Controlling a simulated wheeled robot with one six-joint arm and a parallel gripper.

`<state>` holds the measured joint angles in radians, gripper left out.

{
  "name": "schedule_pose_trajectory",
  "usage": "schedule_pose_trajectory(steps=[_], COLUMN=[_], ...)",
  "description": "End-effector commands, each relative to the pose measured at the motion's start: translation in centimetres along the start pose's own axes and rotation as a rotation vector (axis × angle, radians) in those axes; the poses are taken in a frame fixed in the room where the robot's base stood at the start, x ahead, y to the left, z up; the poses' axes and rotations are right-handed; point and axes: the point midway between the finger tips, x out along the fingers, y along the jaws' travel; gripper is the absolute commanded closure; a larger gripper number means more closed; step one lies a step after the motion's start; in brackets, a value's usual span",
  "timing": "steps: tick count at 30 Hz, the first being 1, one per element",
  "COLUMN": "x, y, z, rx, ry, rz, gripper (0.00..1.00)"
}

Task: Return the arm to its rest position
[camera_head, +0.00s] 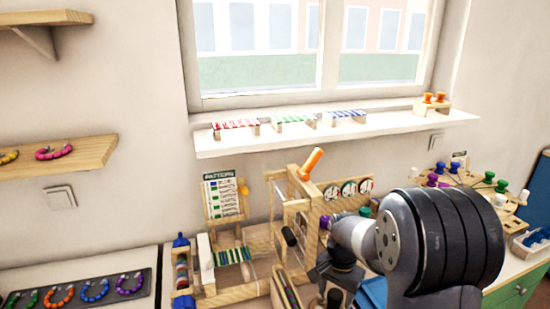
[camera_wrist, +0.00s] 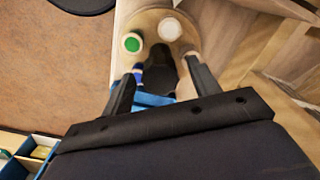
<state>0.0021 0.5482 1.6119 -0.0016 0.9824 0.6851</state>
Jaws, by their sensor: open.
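In the head view my arm reaches in at the lower right, with its large dark grey joint in front of the bench. My gripper (camera_wrist: 158,85) shows in the wrist view with its two black fingers apart and nothing held between them. Beyond the fingertips are a green-topped peg (camera_wrist: 132,43) and a white-topped peg (camera_wrist: 170,29) on a round wooden piece. A small blue and white piece shows near the left finger. In the head view the arm hides my fingertips.
Pegs with coloured knobs (camera_head: 488,177) stand at the right. A window sill (camera_head: 380,130) and a wall shelf (camera_head: 90,155) are above. A dark tray (camera_head: 150,295) holds bead rings.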

Motion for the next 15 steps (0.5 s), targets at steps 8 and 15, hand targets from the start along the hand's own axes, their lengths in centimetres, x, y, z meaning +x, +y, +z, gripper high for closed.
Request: schedule_pose_trajectory(steps=[8, 15], x=[-0.02, -0.02], y=[-0.01, -0.03], z=[0.00, -0.01], rx=[0.224, 0.419], ry=[-0.001, -0.001], rz=[0.000, 0.000], gripper=[0.42, 0.42])
